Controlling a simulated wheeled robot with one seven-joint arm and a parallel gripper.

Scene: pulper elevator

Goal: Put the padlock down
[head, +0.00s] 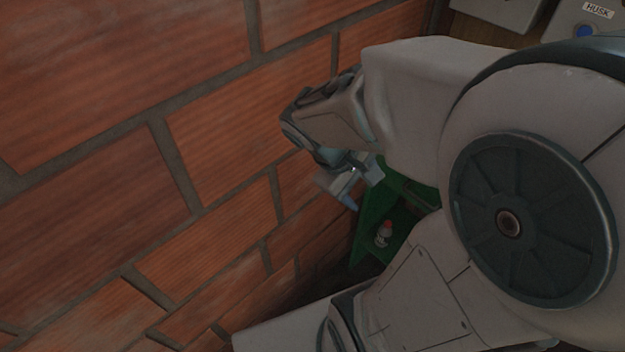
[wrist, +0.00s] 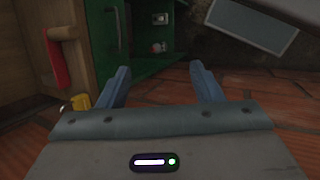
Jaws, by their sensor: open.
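My gripper (wrist: 164,88) is open, with its two blue fingers apart and nothing between them in the wrist view. In the head view my gripper (head: 350,188) is small, close to the brick wall and in front of a green box. A small yellow object with a bit of shiny metal, seemingly the padlock (wrist: 80,102), is just left of the left finger in the wrist view. The finger and gripper body hide part of it. I cannot tell what it rests on or whether it touches the finger. I cannot make out the padlock in the head view.
A green open cabinet (wrist: 107,45) holds small items; a red-topped one (head: 383,233) shows in the head view. A red handle (wrist: 56,60) is on a wooden panel at left. A brick wall (head: 215,150) fills the head view's left. Brick paving (wrist: 255,95) looks clear at right.

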